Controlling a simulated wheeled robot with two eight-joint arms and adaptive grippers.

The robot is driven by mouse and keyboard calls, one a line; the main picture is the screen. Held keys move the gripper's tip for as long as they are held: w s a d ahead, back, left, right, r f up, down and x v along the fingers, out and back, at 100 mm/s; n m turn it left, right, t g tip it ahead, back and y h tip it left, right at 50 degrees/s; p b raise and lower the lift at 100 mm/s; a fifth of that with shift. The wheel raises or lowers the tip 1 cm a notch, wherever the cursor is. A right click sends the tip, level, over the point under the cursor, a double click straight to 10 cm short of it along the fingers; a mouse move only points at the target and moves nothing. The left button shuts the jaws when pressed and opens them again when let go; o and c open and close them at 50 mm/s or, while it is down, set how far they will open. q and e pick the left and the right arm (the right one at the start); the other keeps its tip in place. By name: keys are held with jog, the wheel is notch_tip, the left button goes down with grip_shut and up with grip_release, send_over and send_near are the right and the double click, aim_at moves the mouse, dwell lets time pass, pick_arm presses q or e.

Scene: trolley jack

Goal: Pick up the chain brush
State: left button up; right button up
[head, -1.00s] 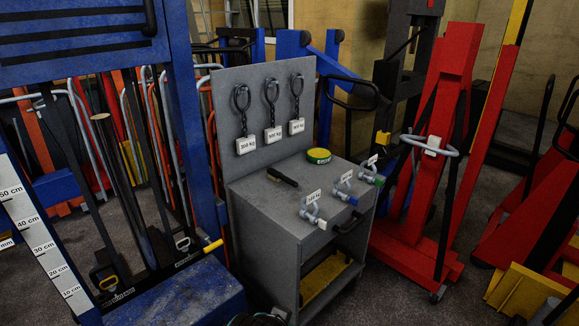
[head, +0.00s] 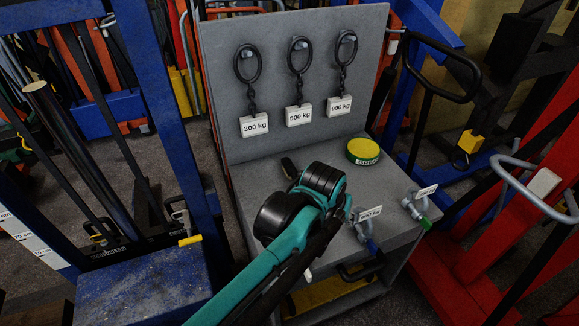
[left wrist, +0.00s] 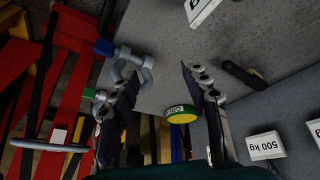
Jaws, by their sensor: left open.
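The chain brush, a small black bar, lies on the grey trolley top (head: 385,200). In the head view only one end of the brush (head: 288,167) shows beside my left wrist; the rest is hidden. In the left wrist view the brush (left wrist: 244,78) lies whole, to the right of the right finger and outside the jaws. My left gripper (left wrist: 163,75) is open and empty above the trolley top. My right gripper is in neither view.
A green and yellow grease tin (head: 363,151) stands near the back panel. Shackles with labels (head: 416,205) lie along the front edge. Chain links with weight tags (head: 299,115) hang on the upright panel. A red hoist (head: 500,230) stands to the right.

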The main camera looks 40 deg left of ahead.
pick_arm(q)
jog(key=w+a+r+n+g+p, duration=0.2)
jog(key=w+a+r+n, duration=0.1)
jog(key=w+a, duration=0.2)
jog(key=n+g+p, duration=0.3)
jog(key=n+p, duration=0.2)
jog(key=p, duration=0.1)
send_near(297, 178)
jog(key=shift+w+d+f+h, duration=0.3)
jog(key=shift+w+d+f, duration=0.05)
jog(key=shift+f, duration=0.2)
jog(key=shift+w+a+f+n, duration=0.1)
jog(key=shift+a+f+n, duration=0.4)
jog(key=shift+a+f, duration=0.3)
jog(key=shift+a+f+b, duration=0.1)
jog(key=shift+f+b, duration=0.25)
jog(key=shift+f, duration=0.55)
jog(key=f, duration=0.1)
jog(key=f+b, duration=0.1)
jog(key=f, duration=0.1)
jog(key=f+b, duration=0.1)
jog(key=f, duration=0.1)
jog(key=shift+s, duration=0.3)
jog(key=shift+f, duration=0.45)
jog(key=shift+r, duration=0.1)
grip_shut()
